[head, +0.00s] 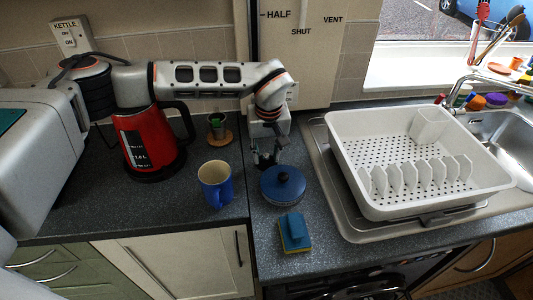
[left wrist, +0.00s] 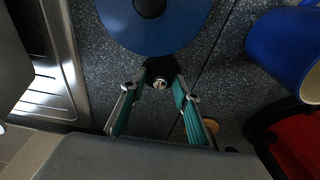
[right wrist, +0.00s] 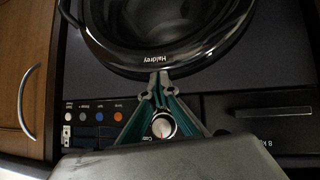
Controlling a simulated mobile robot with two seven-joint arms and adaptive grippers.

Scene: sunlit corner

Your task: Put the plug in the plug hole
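The plug (left wrist: 160,72) is a small black disc with a silver fitting at its middle, between my left fingertips in the left wrist view. My left gripper (head: 265,160) is over the worktop just behind the blue lid in the head view. Its fingers are partly closed and appear to touch the plug's sides. The sink (head: 505,132) is at the far right of the head view; its plug hole does not show. My right gripper (right wrist: 158,78) has its fingertips together and is empty, in front of the black appliance (right wrist: 200,85). It is not seen in the head view.
A white dish rack (head: 345,160) stands on the drainer between my left gripper and the sink. A tap (head: 462,90) stands behind the sink. A blue lid (head: 283,184), a sponge (head: 294,233), a blue mug (head: 215,184) and a red kettle (head: 150,140) are near my left arm.

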